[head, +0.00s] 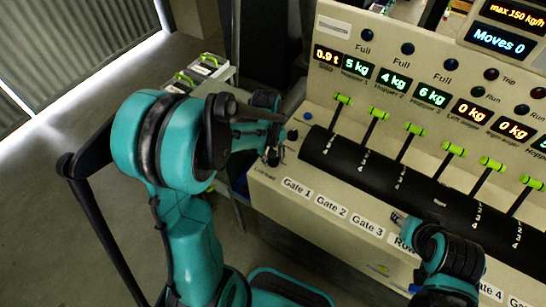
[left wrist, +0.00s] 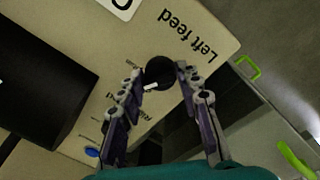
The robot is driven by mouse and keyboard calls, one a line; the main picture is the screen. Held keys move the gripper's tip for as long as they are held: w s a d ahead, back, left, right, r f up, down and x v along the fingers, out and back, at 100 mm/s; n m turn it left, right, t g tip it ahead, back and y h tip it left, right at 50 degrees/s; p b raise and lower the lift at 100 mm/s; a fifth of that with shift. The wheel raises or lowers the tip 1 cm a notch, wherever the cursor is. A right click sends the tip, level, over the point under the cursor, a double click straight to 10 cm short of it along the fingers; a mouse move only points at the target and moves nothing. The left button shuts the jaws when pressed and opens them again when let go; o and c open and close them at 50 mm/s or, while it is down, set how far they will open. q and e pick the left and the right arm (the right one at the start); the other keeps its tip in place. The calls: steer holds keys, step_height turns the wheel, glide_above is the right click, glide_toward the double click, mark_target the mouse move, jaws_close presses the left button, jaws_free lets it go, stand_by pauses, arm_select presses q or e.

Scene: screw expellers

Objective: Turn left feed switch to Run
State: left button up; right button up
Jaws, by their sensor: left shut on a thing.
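The left feed switch is a round black knob (left wrist: 158,73) with a short white pointer mark, seen in the left wrist view next to the "Left feed" label, which reads upside down there. My left gripper (left wrist: 159,82) is shut on this knob, one finger on each side. The small position labels by the left finger are partly covered and too small to read surely. In the head view my left gripper (head: 276,154) is at the left end of the cream panel and hides the knob. My right gripper (head: 401,218) is low at the panel front near Gate 3; its jaws are unclear.
A blue button (head: 308,116) sits on the panel close to my left gripper. A black roller-like cover (head: 345,160) with several green-tipped levers runs rightward. A small table (head: 228,75) with green-handled boxes stands behind at left. The floor at left is clear.

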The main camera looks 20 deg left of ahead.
arm_select(q)
steer(key=m, duration=0.6)
stand_by(0.6)
steer(key=o, duration=1.1)
steer(key=shift+a, duration=0.1)
steer(key=shift+o, duration=0.2)
step_height(320, 180, up, 12)
steer(key=shift+a, duration=0.4)
